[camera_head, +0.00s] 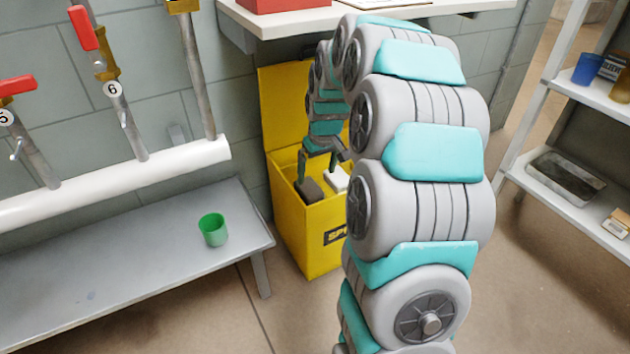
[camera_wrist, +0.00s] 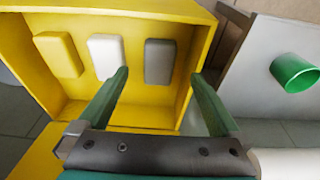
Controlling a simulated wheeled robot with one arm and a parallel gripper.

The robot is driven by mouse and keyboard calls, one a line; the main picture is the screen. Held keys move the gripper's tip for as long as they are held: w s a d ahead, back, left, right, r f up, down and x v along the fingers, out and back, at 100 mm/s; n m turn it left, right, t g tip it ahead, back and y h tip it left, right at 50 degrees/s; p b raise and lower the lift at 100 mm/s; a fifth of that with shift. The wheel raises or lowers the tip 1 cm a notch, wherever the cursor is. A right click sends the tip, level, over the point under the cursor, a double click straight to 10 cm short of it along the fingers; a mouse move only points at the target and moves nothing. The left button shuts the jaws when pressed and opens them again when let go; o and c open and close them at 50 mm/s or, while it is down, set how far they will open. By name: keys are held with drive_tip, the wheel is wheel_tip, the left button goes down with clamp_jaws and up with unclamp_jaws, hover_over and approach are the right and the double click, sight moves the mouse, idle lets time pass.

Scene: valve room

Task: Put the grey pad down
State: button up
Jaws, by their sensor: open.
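The grey pad (camera_head: 308,190) is inside the open yellow bin (camera_head: 308,242), near its left side in the head view. In the wrist view the grey pad (camera_wrist: 160,61) lies in a row with a white pad (camera_wrist: 104,56) and a yellow pad (camera_wrist: 59,54). The white pad also shows in the head view (camera_head: 337,179); the yellow pad is hidden there. My gripper (camera_wrist: 160,75) is open and empty. Its fingers are apart, one to each side of the grey pad in the wrist view. In the head view my gripper (camera_head: 322,155) is over the bin.
A green cup (camera_head: 213,230) stands on the grey bench (camera_head: 120,275) left of the bin. A wall shelf (camera_head: 300,24) with a red box (camera_head: 283,4) is above the bin. Pipes with red valve handles are at the left. A shelf rack (camera_head: 560,195) stands at the right.

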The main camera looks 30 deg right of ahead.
drive_tip(key=s+a+r+g, duration=0.1)
drive_tip(key=s+a+r, duration=0.2)
drive_tip(key=s+a, duration=0.45)
drive_tip(key=s+a+r+g, duration=0.1)
drive_tip(key=s+a+r, duration=0.3)
drive_tip(key=s, duration=0.6)
drive_tip(key=s+a+g, duration=0.1)
drive_tip(key=s+a, duration=0.1)
drive_tip(key=s, duration=0.8)
drive_tip(key=s+a+f+g, duration=0.1)
drive_tip(key=s+a, duration=0.2)
drive_tip(key=s, duration=0.6)
drive_tip(key=shift+s+a+f, duration=0.15)
drive_tip(key=shift+s+f, duration=0.1)
drive_tip(key=shift+s, duration=0.15)
